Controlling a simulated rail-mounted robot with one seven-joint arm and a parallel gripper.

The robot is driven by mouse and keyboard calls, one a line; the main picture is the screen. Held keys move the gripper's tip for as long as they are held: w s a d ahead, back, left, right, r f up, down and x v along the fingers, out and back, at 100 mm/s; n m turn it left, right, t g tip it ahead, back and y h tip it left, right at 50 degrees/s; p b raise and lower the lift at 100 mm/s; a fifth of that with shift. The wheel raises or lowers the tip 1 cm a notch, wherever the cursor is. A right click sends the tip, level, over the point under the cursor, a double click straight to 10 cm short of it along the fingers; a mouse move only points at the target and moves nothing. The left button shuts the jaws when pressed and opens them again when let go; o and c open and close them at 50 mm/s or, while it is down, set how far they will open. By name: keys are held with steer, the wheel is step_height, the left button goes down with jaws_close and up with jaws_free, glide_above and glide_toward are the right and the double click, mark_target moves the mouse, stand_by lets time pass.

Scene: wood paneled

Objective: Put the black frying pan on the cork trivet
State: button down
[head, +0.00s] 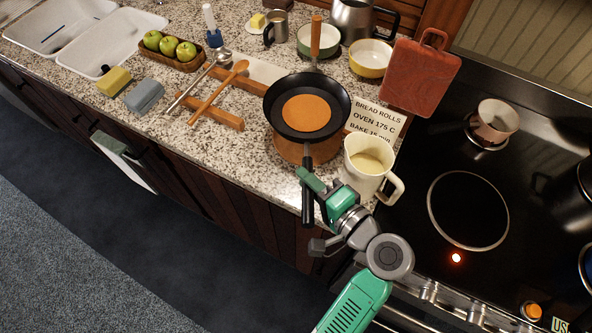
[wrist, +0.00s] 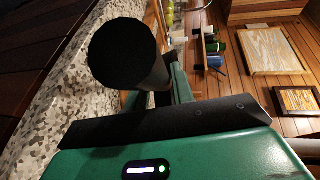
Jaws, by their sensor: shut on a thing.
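The black frying pan (head: 338,101) has a flat orange-brown round in it. Its handle points toward the counter's front edge. My gripper (head: 308,186) is shut on this handle; in the wrist view the round handle end (wrist: 123,52) sticks out between the fingers. A brown round, apparently the cork trivet (head: 292,152), shows below the pan's near side, and the pan covers much of it. I cannot tell whether the pan touches it or hangs just above it.
A cream jug (head: 362,168) stands close to the right of the handle, with a recipe card (head: 374,119) behind it. A wooden rack with ladle and spoon (head: 215,95) lies left. The stove (head: 465,212) is at right; bowls stand behind.

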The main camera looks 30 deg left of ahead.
steer(key=shift+s+d+r+n+g, duration=0.2)
steer(key=shift+d+r, duration=0.25)
steer(key=shift+r, duration=0.2)
steer(key=shift+s+d+r+n+g, duration=0.1)
steer(key=shift+d+r+n+g, duration=0.1)
steer(key=shift+d+r, duration=0.35)
steer(key=shift+r, duration=0.1)
steer(key=shift+f+b, duration=2.2)
steer(key=shift+f, duration=2.15)
steer(key=c, duration=0.8)
jaws_free()
steer(key=shift+f, duration=0.1)
steer(key=b+v, duration=0.2)
steer(key=v, duration=0.6)
